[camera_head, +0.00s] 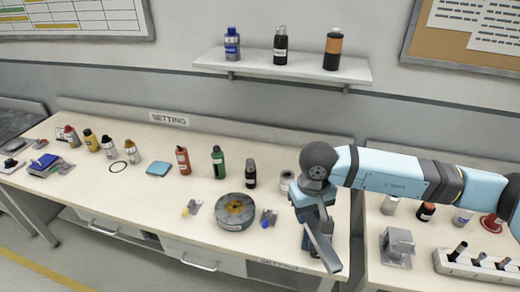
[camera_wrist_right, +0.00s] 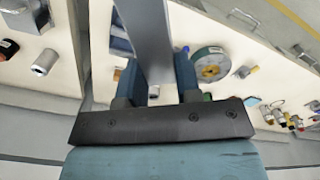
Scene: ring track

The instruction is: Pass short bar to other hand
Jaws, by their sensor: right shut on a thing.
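The short bar (camera_head: 323,248) is a flat grey piece, held by my right gripper (camera_head: 311,222) in front of the table's right end. It slants down and to the right from the jaws, with its free end off the table's front edge. In the right wrist view the bar (camera_wrist_right: 150,35) runs up from between the two blue-grey fingers (camera_wrist_right: 158,75), which are shut on it. My left gripper is in neither view.
The long table (camera_head: 130,195) carries several bottles, a round grey reel (camera_head: 236,211) and small clamps. A second table at right holds a grey metal block (camera_head: 397,247) and a white rack (camera_head: 470,265). A wall shelf (camera_head: 300,68) holds three bottles. Space left of my right arm above the table is free.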

